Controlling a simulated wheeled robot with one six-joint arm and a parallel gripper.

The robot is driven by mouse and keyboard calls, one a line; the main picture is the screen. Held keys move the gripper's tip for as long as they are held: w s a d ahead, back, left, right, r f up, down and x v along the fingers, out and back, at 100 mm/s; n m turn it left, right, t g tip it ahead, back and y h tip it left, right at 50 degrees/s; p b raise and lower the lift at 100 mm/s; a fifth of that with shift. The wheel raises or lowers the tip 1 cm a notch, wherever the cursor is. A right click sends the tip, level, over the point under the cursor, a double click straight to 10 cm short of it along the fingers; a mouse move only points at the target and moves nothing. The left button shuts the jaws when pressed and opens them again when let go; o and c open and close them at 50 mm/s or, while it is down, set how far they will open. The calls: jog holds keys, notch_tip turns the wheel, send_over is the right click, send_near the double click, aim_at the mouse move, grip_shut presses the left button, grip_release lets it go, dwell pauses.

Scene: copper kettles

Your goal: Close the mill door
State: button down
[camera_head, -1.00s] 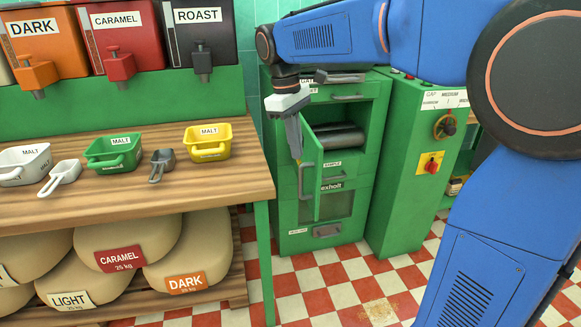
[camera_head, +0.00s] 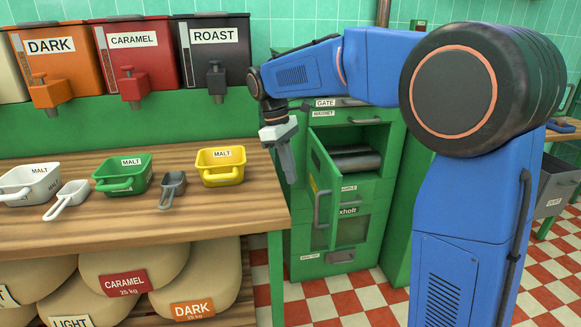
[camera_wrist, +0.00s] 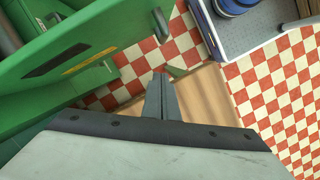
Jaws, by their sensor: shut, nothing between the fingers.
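The green mill (camera_head: 385,150) stands right of the wooden bench, with dark rollers (camera_head: 356,160) showing in its opening. Its green door (camera_head: 322,190) stands open, swung out toward the bench, with a grey handle on it. In the wrist view the shut fingers (camera_wrist: 161,98) lie over the wooden bench top and floor, with a green panel (camera_wrist: 90,45), seemingly the door, at upper left. I cannot tell whether the fingers touch it.
The wooden bench (camera_head: 225,218) holds a yellow malt bin (camera_head: 220,166), a green bin (camera_head: 122,174), a white bin (camera_head: 28,184) and scoops. Sacks lie on the shelf below. Red and white floor (camera_head: 350,300) is clear in front of the mill.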

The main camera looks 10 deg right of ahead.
jog(key=s+d+f, duration=0.3)
jog(key=d+f, duration=0.1)
jog(key=f, duration=0.1)
jog(key=shift+s+d+f, duration=0.15)
jog(key=shift+d+f, duration=0.05)
jog(key=shift+f, duration=0.2)
